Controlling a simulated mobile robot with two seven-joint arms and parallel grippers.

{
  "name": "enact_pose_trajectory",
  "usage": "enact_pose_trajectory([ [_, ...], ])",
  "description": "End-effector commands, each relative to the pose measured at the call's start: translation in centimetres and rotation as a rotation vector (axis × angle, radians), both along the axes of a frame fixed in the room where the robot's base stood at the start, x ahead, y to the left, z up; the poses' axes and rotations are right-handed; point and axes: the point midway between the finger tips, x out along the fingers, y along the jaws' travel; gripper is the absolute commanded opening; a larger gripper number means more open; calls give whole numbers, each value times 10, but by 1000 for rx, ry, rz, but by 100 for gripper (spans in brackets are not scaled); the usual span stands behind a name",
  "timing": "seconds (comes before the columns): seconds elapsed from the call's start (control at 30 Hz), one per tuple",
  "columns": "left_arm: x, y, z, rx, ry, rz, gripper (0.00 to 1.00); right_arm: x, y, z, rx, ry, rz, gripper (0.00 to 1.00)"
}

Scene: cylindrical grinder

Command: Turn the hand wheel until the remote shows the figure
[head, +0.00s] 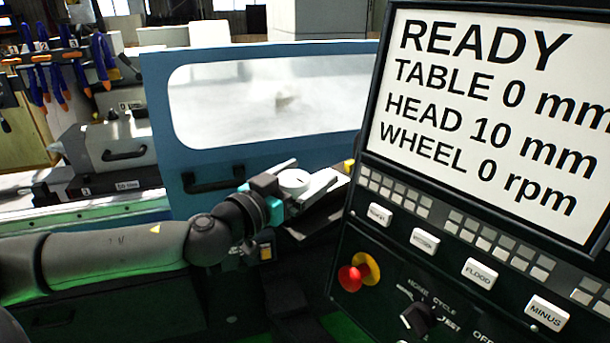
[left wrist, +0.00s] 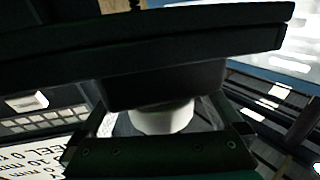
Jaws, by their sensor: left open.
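A white round knob, which looks like the hand wheel (head: 294,181), stands in front of the blue door in the head view. My left gripper (head: 299,184) is open with its fingers on either side of the knob. In the left wrist view the white knob (left wrist: 163,118) sits between the fingers, below a dark block; I cannot tell whether they touch it. A dark slab (head: 322,208), possibly the remote, lies by the gripper. The large screen (head: 485,110) reads READY, TABLE 0 mm, HEAD 10 mm, WHEEL 0 rpm. My right gripper is out of view.
The control panel (head: 385,255) with buttons and a red stop knob (head: 351,278) stands close on the right. The blue door (head: 160,120) with a window and dark handle (head: 212,181) is behind the gripper. A tool rack (head: 62,57) is at far left.

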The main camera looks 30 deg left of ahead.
Motion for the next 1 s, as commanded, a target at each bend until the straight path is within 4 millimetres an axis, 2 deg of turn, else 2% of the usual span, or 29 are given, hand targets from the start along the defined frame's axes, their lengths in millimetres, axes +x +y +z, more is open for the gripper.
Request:
enact_pose_trajectory([
  [0.07, 0, 0, 0, 0, 0, 0, 100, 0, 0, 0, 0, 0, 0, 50],
  [0.17, 0, 0, 0, 0, 0, 0, 90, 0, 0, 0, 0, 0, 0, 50],
  [0.8, 0, 0, 0, 0, 0, 0, 18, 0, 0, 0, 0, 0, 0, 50],
  [1.0, 0, 0, -1, -1, 1, -8, 18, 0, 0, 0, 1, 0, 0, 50],
])
